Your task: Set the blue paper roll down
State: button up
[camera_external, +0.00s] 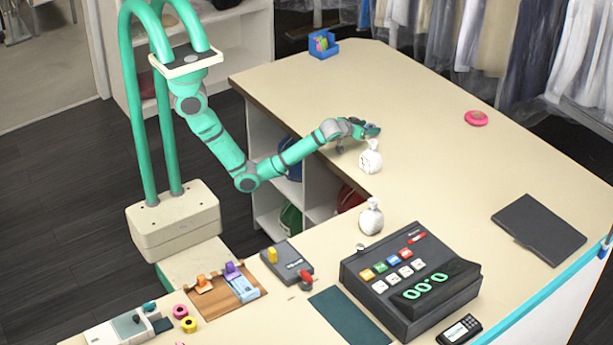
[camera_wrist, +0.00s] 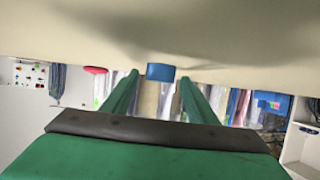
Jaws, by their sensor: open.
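I cannot make out the roll clearly there.
The white bag (camera_external: 370,157) is close to my gripper, and a second bag (camera_external: 371,217) stands nearer the till (camera_external: 410,285).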

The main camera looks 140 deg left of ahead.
jog(key=v, duration=1.1)
jog(key=shift+w+d, duration=0.1)
jog(key=shift+d, duration=0.15)
jog(key=shift+d+r, duration=0.15)
jog(key=shift+d, duration=0.05)
